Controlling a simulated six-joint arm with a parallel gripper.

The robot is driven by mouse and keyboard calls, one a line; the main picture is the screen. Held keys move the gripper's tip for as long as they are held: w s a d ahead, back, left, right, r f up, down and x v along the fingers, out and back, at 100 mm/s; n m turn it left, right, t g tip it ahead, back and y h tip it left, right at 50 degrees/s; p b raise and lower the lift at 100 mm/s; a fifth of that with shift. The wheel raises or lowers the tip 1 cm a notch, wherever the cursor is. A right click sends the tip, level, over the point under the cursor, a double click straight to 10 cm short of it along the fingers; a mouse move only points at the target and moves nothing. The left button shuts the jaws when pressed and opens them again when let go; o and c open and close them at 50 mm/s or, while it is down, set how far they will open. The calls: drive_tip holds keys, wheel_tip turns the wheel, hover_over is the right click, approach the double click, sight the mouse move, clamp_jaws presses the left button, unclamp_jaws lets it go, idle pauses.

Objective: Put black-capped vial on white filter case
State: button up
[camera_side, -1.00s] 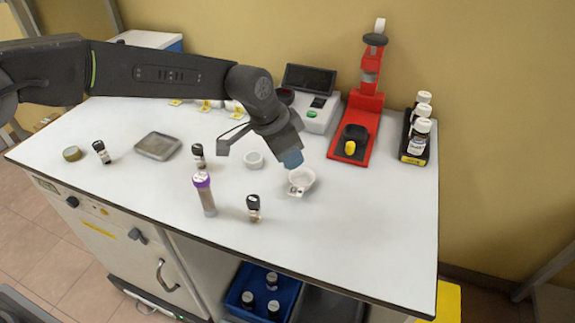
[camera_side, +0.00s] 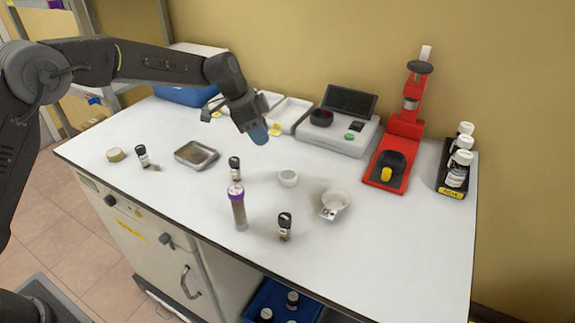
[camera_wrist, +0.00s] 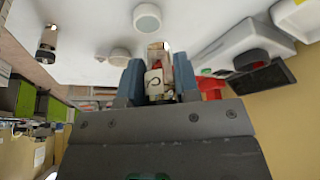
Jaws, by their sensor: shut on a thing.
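My gripper (camera_side: 258,134) is in the air over the back of the bench, its blue fingertips pointing down. In the wrist view, the fingers (camera_wrist: 158,84) are shut on a small clear vial (camera_wrist: 157,72) with a white label. Its cap is not visible. Three black-capped vials stand upright on the bench: at left (camera_side: 142,156), in the middle (camera_side: 234,168) and in front (camera_side: 285,226). A small round white case (camera_side: 288,178) sits right of the middle vial. I cannot tell whether it is the filter case.
A grey instrument (camera_side: 338,136), a red stand (camera_side: 405,122) and a bottle rack (camera_side: 450,184) stand behind and at right. The front right is clear.

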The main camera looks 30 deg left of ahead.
hover_over(293, 175)
drive_tip(key=a, duration=0.1)
drive_tip(key=f, duration=0.4)
drive_tip(key=shift+s+a, duration=0.2)
drive_tip(key=shift+s, duration=0.15)
drive_tip(key=shift+f, duration=2)
drive_tip(key=shift+f, duration=0.2)
drive_tip(key=o, duration=0.9)
drive_tip(key=v, duration=1.2)
drive_tip(key=shift+d+r, duration=0.1)
drive_tip(key=shift+r, duration=0.15)
drive_tip(key=shift+r, duration=0.1)
